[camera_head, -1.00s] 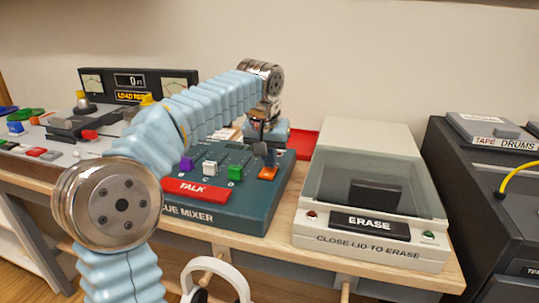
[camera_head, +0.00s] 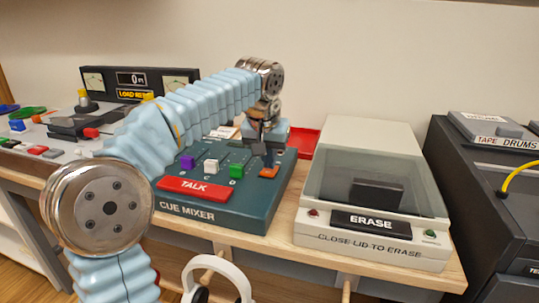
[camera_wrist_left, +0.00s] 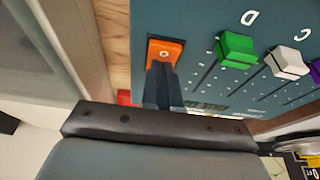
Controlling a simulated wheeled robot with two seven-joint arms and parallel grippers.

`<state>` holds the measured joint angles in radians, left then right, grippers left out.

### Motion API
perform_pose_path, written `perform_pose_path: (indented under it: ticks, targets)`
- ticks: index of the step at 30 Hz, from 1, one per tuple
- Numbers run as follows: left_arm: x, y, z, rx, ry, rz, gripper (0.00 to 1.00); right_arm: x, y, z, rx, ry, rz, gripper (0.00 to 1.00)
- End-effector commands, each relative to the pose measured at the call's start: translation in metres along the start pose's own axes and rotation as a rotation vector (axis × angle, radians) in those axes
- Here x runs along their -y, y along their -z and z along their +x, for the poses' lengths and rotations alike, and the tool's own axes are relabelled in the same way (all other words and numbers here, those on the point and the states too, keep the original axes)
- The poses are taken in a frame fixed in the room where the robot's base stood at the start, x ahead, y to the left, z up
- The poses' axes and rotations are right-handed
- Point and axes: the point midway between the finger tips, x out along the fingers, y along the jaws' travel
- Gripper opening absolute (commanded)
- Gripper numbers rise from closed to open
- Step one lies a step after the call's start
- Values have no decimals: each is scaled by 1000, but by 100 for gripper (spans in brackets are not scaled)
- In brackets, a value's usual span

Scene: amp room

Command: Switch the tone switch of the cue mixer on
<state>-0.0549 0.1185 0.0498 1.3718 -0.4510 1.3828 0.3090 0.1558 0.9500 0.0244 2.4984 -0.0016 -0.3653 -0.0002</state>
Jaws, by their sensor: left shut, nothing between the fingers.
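The cue mixer (camera_head: 248,203) is a teal box on the wooden bench, with a red TALK bar and purple, white and green sliders. An orange switch (camera_head: 269,172) sits at its right side; it also shows in the left wrist view (camera_wrist_left: 164,51), marked with a small circle. I cannot read a tone label. My left gripper (camera_head: 266,154) is shut and empty, its fingers pointing down at the far end of the orange switch. In the left wrist view the dark fingertips (camera_wrist_left: 160,70) overlap the switch's edge; I cannot tell whether they touch. My right gripper is out of view.
A cream tape eraser (camera_head: 310,228) with a clear lid stands close on the mixer's right. A red tray (camera_head: 304,143) lies behind. White headphones (camera_head: 222,267) hang at the bench front. A cluttered console (camera_head: 60,140) is at left.

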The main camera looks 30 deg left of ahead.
Motion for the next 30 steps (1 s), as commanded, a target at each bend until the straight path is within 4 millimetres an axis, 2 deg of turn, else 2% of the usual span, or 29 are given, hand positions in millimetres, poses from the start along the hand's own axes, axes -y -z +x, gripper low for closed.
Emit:
perform_pose_path:
  ticks: [5, 11, 22, 30]
  targets:
    - [1, 5, -12, 0, 0, 0, 0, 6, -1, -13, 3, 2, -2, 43]
    - [4, 19, -45, 1, 0, 0, 0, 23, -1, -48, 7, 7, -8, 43]
    - [4, 34, -113, -3, -2, 1, 0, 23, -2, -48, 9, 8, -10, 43]
    - [4, 38, -133, 0, 0, 1, 0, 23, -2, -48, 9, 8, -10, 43]
